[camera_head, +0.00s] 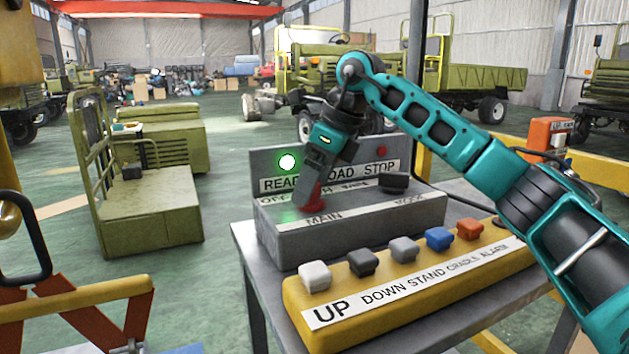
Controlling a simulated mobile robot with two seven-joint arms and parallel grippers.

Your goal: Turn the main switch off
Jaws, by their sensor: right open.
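The main switch is a red handle (316,199) on the sloped top of the grey control box (350,218), just above the "MAIN" label. My right gripper (306,190) comes down from above, tilted, with its fingers at the red handle. The fingers partly cover the handle, so its exact position is hard to read. The jaws are open; I cannot tell whether they touch the handle. A round lamp (287,162) above "READY" glows white-green. My left gripper is out of view.
A dark knob (393,182) sits on the right of the grey box, below a red lamp (381,153) near "STOP". A yellow pendant box (400,300) with several coloured buttons lies in front on the metal table (247,245). Green vehicle parts stand behind.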

